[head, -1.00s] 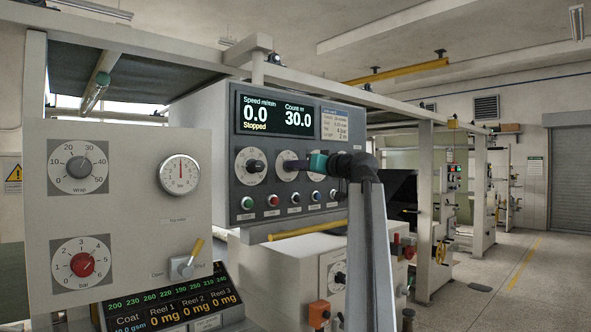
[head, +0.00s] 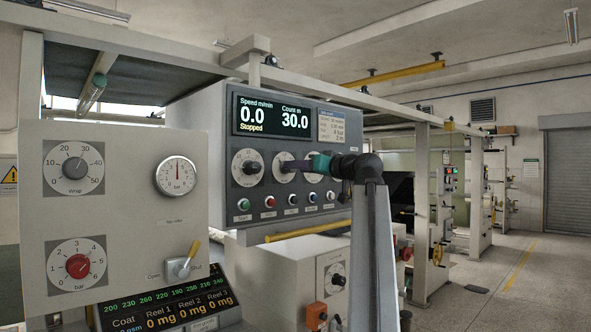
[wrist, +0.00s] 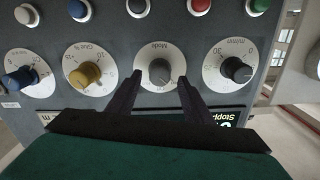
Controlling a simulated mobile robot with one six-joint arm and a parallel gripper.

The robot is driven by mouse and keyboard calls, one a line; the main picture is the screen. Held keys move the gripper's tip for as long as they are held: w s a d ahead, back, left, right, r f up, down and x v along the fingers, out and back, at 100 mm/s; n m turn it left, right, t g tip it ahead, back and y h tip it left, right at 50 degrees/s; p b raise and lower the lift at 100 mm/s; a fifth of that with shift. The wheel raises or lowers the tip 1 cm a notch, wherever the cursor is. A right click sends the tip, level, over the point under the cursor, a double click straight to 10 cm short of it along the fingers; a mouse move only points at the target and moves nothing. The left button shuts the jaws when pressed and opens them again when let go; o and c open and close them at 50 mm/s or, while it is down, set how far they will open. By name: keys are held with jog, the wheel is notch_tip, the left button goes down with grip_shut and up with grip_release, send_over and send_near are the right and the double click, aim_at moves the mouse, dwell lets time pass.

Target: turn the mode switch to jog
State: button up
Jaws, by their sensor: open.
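The mode switch is a grey round knob (wrist: 160,72) on a white dial marked "Mode" in the wrist view, which shows the panel upside down. Its position labels are too small to read. My gripper (wrist: 160,77) is open, with one dark finger on each side of the knob over the lower part of the dial. I cannot tell whether the fingers touch it. In the head view my gripper (head: 287,166) reaches in from the right and partly covers the mode dial (head: 284,178).
A row of push buttons, including a red one (head: 268,201), lies below the dials.

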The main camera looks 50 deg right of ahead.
jog(key=s+b, duration=0.1)
jog(key=s, duration=1)
jog(key=shift+s+a, duration=0.2)
jog(key=shift+a, duration=0.2)
